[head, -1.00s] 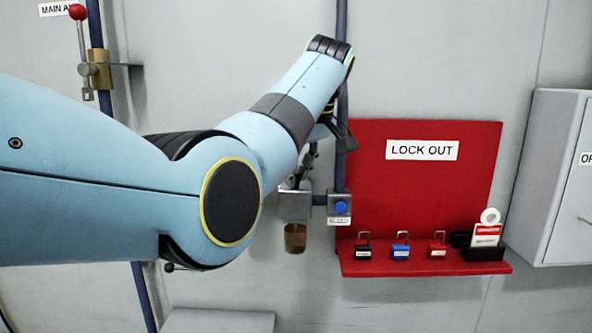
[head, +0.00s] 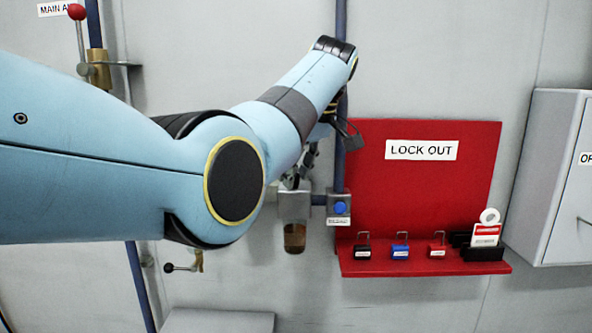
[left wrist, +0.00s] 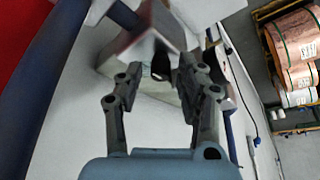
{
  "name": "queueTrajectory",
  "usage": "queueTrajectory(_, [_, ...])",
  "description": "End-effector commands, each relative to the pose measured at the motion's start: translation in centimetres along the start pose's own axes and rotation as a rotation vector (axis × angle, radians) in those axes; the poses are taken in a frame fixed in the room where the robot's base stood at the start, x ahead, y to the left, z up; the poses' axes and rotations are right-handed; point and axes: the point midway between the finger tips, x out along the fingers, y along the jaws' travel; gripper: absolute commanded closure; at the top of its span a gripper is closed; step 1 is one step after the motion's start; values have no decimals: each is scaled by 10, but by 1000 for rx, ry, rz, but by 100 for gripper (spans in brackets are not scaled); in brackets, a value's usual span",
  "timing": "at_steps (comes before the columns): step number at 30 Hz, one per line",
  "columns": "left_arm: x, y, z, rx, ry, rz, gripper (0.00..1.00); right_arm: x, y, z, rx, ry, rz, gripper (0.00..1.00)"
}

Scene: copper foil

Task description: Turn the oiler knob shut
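The oiler is a grey metal block (head: 294,205) with an amber-brown bowl (head: 295,238) below it, on the wall left of the red board. My left gripper (head: 297,178) is just above the block, partly hidden by my own forearm. In the left wrist view, its two fingers (left wrist: 157,72) stand apart. A grey block-like body (left wrist: 165,93) with a small dark spot shows beyond and between the fingertips. I cannot make out the knob clearly or tell whether the fingers touch it. My right gripper is in neither view.
A blue button box (head: 340,208) sits right of the oiler on a vertical blue pipe (head: 341,100). The red lock-out board (head: 440,195) holds several padlocks. A grey cabinet (head: 550,180) is at the right. A red-knobbed lever valve (head: 97,70) is at upper left.

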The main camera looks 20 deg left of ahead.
Motion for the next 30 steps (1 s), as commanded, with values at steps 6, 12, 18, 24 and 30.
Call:
queueTrajectory(6, [0, 0, 0, 1, 0, 0, 57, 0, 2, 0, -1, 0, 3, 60])
queueTrajectory(12, [-14, 1, 0, 0, 0, 2, 57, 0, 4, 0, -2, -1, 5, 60])
queueTrajectory(18, [-50, 1, 0, 0, 0, 3, 57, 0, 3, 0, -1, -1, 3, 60])
queueTrajectory(24, [-72, 1, 0, 1, 0, 1, 57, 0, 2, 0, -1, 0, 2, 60])
queueTrajectory(30, [-75, 0, 0, 1, 0, -1, 57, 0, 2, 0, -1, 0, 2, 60])
